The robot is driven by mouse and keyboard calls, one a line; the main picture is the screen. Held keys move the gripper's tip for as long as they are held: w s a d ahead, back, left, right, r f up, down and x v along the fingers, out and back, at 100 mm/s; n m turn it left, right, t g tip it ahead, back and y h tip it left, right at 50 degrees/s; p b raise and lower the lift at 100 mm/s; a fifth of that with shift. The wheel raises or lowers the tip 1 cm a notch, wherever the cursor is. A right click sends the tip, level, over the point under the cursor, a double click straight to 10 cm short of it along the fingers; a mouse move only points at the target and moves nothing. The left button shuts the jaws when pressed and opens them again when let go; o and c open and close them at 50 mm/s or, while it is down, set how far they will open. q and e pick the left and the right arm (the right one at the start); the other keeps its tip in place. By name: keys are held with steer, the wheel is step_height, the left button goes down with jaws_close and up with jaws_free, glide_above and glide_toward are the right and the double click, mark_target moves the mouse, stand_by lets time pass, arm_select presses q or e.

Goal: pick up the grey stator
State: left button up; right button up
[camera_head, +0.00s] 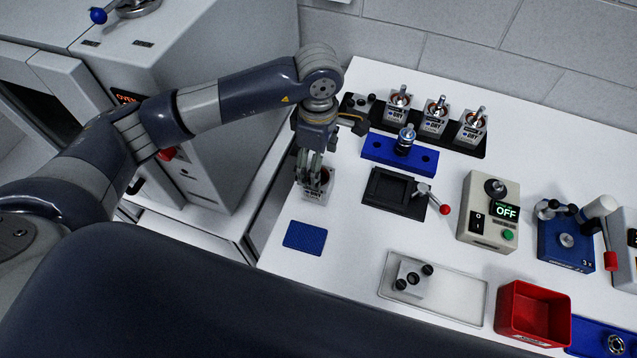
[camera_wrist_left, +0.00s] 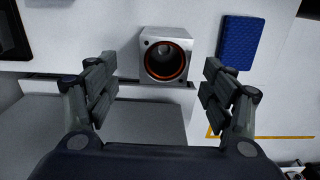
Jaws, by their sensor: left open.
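The grey stator (camera_head: 316,191) is a square metal block with a round, orange-ringed bore. It stands near the left edge of the white table, partly hidden by my left gripper in the head view. In the left wrist view the stator (camera_wrist_left: 166,56) sits beyond and between the fingertips, with its bore facing the camera. My left gripper (camera_head: 314,166) is open, its fingers pointing down at the stator. In the left wrist view the gripper (camera_wrist_left: 160,80) has its fingers spread wide, with a gap on both sides of the block. My right gripper is not in view.
A blue mat (camera_head: 305,236) lies close to the stator. A black fixture (camera_head: 393,192) with a red-knobbed lever stands to its right. Behind are a blue holder (camera_head: 385,152) and a black rack (camera_head: 380,117) with several units. A grey cabinet (camera_head: 225,95) stands left of the table.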

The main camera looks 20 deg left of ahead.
arm_select(q)
step_height(320, 180, down, 4)
steer(key=shift+s+f+b, duration=0.1)
steer(key=shift+f+b, duration=0.05)
steer(key=shift+b, duration=0.65)
steer(key=f+b, duration=0.1)
steer(key=f, duration=0.4)
steer(key=shift+s+d+f+b, duration=0.1)
steer(key=shift+s+b, duration=0.1)
steer(key=shift+b, duration=0.15)
steer(key=c, duration=1.6)
steer(key=shift+c, duration=0.2)
steer(key=shift+r, duration=0.25)
